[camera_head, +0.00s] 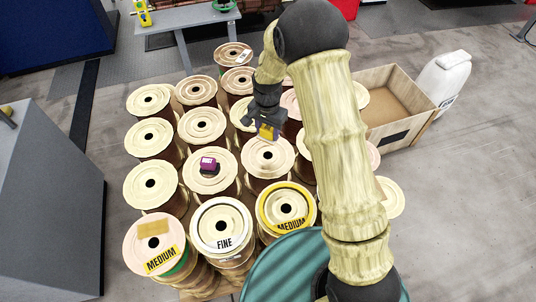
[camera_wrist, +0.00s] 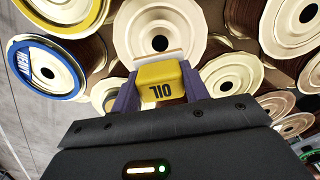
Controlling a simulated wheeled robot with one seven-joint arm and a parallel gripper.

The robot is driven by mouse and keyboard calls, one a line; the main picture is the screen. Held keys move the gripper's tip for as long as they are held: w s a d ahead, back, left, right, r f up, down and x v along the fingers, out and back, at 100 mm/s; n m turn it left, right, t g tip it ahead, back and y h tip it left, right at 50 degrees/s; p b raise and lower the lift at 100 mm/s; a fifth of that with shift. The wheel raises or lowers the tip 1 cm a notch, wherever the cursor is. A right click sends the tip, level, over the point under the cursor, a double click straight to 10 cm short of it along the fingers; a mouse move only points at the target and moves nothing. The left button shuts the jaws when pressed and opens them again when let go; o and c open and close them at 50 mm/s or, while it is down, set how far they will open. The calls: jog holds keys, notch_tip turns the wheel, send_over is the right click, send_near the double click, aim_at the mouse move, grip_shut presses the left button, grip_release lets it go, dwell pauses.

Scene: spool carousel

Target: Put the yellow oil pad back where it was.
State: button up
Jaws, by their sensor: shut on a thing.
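The yellow oil pad (camera_wrist: 160,83), marked "OIL", is between the two fingers of my gripper (camera_wrist: 155,92) in the wrist view. In the head view the yellow pad (camera_head: 267,132) shows at the end of my gripper (camera_head: 266,122), above the spools in the middle of the group. My gripper is shut on the pad. A pale spool (camera_head: 268,158) lies just in front of and below the pad. The wrist view also shows a spool (camera_wrist: 160,40) behind the pad; I cannot tell the gap between them.
A purple block (camera_head: 208,164) sits on one spool. Front spools carry labels: MEDIUM (camera_head: 161,260), FINE (camera_head: 224,243) and another MEDIUM (camera_head: 291,226). An open wooden crate (camera_head: 385,82) and a white jug (camera_head: 446,80) stand at right. A grey table (camera_head: 185,17) is at the back.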

notch_tip(320, 180, down, 6)
jog(key=shift+r+p, duration=0.1)
jog(key=shift+p, duration=0.5)
jog(key=shift+f+p, duration=0.55)
jog(key=shift+f, duration=1.5)
jog(key=shift+f, duration=0.2)
jog(key=o, duration=1)
jog(key=shift+c, duration=0.2)
jog(key=shift+r, duration=0.1)
